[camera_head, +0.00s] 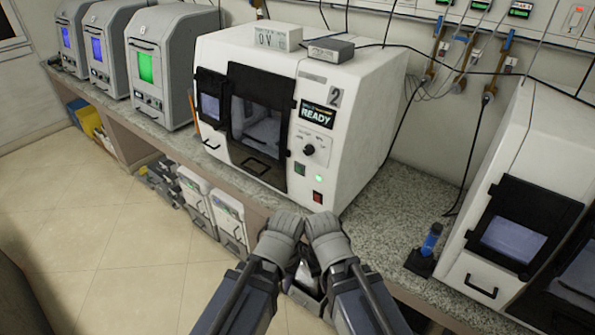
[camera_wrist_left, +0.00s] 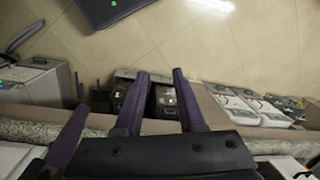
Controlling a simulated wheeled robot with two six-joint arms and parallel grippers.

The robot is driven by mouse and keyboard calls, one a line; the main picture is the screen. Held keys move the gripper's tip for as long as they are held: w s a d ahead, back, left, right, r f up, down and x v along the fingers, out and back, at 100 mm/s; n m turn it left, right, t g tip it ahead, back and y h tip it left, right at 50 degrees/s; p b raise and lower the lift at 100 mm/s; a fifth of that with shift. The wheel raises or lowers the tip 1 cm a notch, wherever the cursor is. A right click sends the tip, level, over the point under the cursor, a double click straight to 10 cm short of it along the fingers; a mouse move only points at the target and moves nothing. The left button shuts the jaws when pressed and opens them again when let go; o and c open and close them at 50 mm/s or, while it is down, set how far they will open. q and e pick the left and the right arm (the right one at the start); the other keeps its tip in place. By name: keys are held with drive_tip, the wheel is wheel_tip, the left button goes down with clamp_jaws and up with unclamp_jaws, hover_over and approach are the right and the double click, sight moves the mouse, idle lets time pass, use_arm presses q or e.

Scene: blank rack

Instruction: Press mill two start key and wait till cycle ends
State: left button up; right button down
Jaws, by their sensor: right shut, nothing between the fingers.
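Mill two (camera_head: 345,150) is the large white machine with a "2" on its front, and its display (camera_head: 317,114) reads READY. Below the display are a black dial (camera_head: 309,150), a dark green square button (camera_head: 300,169), a lit green lamp (camera_head: 319,178) and a red switch (camera_head: 317,197). No key label is readable. My left gripper (camera_head: 283,222) and right gripper (camera_head: 322,224) are side by side in front of the mill's lower right front, apart from the buttons. Their fingertips are hidden in the head view. In the left wrist view the left fingers (camera_wrist_left: 158,85) are spread and empty.
A white machine (camera_head: 535,190) stands at the right, with a small blue-topped item (camera_head: 432,240) beside it on the speckled counter (camera_head: 400,215). Smaller machines (camera_head: 160,65) line the left. White-fronted bins (camera_head: 228,212) sit below the counter. The tiled floor (camera_head: 120,240) is open.

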use_arm(q)
clamp_jaws()
idle(1.2)
